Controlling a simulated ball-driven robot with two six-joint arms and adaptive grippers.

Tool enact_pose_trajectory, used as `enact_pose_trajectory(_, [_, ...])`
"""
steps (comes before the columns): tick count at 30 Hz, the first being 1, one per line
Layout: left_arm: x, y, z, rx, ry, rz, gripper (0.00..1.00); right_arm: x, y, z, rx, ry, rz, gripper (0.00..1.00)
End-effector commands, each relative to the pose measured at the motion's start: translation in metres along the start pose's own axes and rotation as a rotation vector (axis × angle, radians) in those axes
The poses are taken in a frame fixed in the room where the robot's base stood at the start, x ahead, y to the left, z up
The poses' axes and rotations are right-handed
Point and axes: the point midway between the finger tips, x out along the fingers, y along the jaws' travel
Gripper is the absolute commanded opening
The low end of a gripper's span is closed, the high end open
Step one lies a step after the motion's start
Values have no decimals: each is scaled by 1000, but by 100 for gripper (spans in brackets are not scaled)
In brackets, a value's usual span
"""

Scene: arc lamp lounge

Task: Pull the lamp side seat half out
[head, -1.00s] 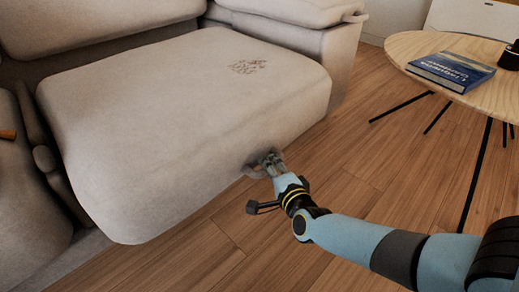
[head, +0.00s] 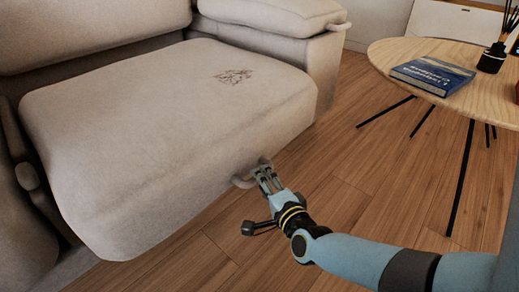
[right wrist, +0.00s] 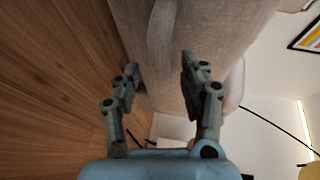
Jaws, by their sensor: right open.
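The lamp side seat (head: 165,130) is a beige cushion block with a dark scribble-like mark on top, and it juts out from the sofa. A small pale loop handle (head: 241,182) sits low on its front face near the right corner. My right gripper (head: 262,168) is at this handle, its fingers overlapping it in the head view; whether they touch it I cannot tell. The right wrist view shows the two fingers (right wrist: 160,75) apart, with the seat's front (right wrist: 165,45) ahead of them. My left gripper is not in view.
A neighbouring seat (head: 22,235) with its own loop handle is at the left. A round wooden table (head: 400,52) on thin black legs stands at the right, bearing a blue book (head: 432,75) and a dark diffuser (head: 492,58). Bare wood floor lies between.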

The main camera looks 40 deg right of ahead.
Motion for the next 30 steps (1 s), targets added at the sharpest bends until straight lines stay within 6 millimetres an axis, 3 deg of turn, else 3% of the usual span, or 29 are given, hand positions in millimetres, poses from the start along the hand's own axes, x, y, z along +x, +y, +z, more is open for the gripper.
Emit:
enact_pose_trajectory(6, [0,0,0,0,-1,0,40,-52,2,0,0,1,4,44])
enact_pose_trajectory(12, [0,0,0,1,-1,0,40,-81,1,0,-1,0,3,44])
enact_pose_trajectory(30, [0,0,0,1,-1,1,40,-89,0,0,-1,0,1,44])
